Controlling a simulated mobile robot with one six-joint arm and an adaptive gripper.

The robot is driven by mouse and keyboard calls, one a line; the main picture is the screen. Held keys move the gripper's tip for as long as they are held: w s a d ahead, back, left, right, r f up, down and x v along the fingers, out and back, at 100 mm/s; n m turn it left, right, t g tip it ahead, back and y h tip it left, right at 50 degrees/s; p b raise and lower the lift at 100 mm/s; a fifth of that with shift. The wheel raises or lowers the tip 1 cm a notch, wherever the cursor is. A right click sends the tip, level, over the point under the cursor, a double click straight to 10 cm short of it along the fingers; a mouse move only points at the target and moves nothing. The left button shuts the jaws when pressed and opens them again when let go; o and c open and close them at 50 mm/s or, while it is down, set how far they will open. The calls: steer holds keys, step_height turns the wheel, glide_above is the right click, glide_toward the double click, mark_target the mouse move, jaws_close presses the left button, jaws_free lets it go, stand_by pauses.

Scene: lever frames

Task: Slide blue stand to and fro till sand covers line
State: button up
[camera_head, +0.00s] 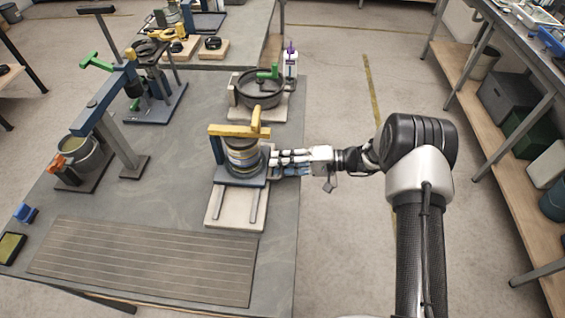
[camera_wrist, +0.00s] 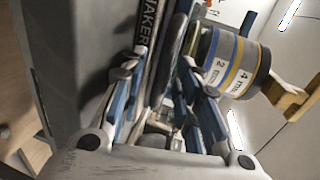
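The blue stand (camera_head: 240,179) sits on a pale base with two rails (camera_head: 235,212), toward its far end. It carries a round stack of sieves (camera_head: 243,156) under a yellow clamp bar (camera_head: 233,130). In the wrist view the sieve stack (camera_wrist: 228,65) shows bands marked "4 mm" and "2", and lettering ending in "AKER" runs along a stand edge (camera_wrist: 148,25). My gripper (camera_head: 271,162) is at the right side of the stand. In the wrist view its blue-padded fingers (camera_wrist: 163,80) flank part of the stand; whether they pinch it is unclear. I cannot make out sand or a line.
A ribbed mat (camera_head: 145,262) lies at the near end of the table. A black round pan (camera_head: 260,88) stands behind the stand. A blue press with a green handle (camera_head: 105,100) and a bucket (camera_head: 82,157) stand to the left. Bare rail shows in front of the stand.

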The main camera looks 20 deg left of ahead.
steer(key=v, duration=1.2)
stand_by(0.9)
